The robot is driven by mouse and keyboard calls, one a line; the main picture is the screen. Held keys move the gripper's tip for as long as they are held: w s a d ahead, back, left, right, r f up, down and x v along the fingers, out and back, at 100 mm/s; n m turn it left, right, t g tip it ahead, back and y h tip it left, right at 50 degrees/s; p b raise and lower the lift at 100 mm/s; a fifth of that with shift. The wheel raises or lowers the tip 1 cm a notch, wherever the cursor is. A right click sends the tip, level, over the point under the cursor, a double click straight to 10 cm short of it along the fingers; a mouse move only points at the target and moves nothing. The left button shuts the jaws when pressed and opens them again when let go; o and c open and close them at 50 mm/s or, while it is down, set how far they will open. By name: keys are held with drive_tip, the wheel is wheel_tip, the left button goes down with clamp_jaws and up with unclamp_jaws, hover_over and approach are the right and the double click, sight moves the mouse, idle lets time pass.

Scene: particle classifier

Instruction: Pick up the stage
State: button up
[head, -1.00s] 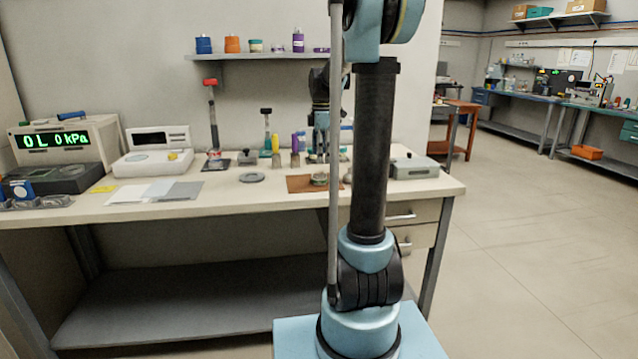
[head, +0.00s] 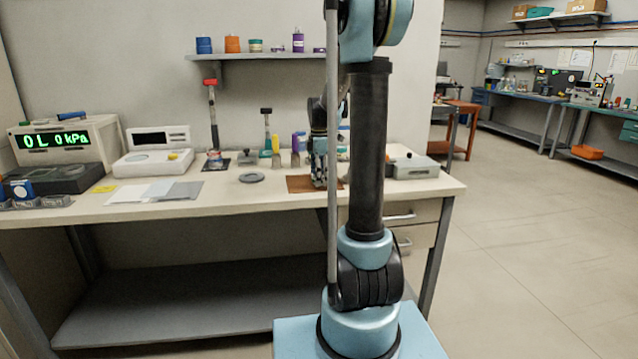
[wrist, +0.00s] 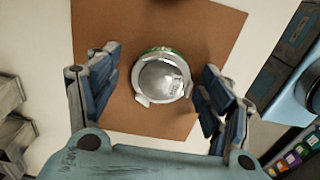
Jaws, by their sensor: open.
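The stage appears to be the round metal piece (wrist: 160,78) in the wrist view, with a shiny centre, a pale rim and small tabs. It rests on a brown mat (wrist: 205,30). My gripper (wrist: 158,92) is open, with one blue finger pad to the left of the round piece and one to the right. Gaps show between the pads and its rim. In the head view my gripper (head: 319,172) is low over the brown mat (head: 299,184), and the round piece is hidden behind it.
A flat grey ring (head: 252,177) lies left of the mat. A grey box (head: 413,167) stands to its right. Several small tools and bottles stand behind.

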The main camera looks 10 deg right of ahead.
drive_tip(key=c, duration=1.3)
drive_tip(key=shift+o, duration=0.2)
drive_tip(key=shift+r, duration=0.1)
